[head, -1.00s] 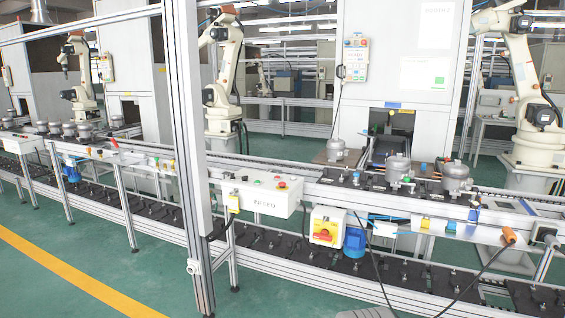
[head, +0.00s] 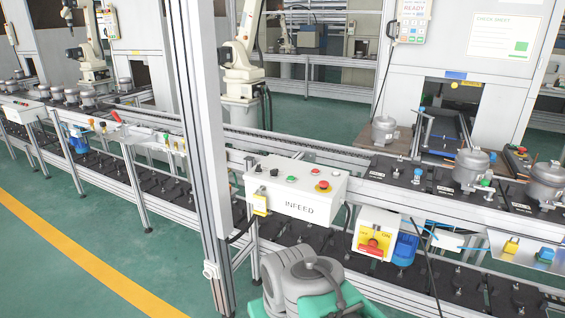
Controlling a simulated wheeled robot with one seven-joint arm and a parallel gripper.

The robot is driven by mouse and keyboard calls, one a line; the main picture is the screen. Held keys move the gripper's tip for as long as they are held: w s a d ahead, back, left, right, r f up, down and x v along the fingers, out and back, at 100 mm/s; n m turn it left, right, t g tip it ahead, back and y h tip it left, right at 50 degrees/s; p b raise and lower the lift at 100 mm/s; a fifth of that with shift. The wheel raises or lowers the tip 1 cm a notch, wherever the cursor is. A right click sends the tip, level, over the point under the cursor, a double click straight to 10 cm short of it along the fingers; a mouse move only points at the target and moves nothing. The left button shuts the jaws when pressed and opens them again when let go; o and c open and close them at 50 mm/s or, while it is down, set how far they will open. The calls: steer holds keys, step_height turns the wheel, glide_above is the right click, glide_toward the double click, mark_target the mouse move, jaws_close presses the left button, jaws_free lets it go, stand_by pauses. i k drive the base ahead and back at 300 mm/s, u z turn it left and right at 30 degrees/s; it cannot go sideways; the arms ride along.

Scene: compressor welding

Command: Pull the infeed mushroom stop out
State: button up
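The white INFEED box (head: 283,205) is mounted on the front rail of the conveyor, right of the tall aluminium post. Its red mushroom stop (head: 323,185) sits on a yellow base at the right end of the sloped top. At this size I cannot tell whether the stop is pressed in or out. A green button and a dark switch are also on the top. My grey and teal arm (head: 305,282) shows at the bottom edge, below and in front of the box. My gripper is not in view.
The tall aluminium post (head: 196,140) stands just left of the box. A yellow and red rotary switch (head: 375,240) and a blue motor (head: 404,249) are to its lower right. Compressors (head: 470,170) stand on the conveyor at right. Green floor is free at the front left.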

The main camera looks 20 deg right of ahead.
mark_target(323, 184)
steer(key=z, duration=0.15)
steer(key=i, duration=1.75)
steer(key=z, duration=0.35)
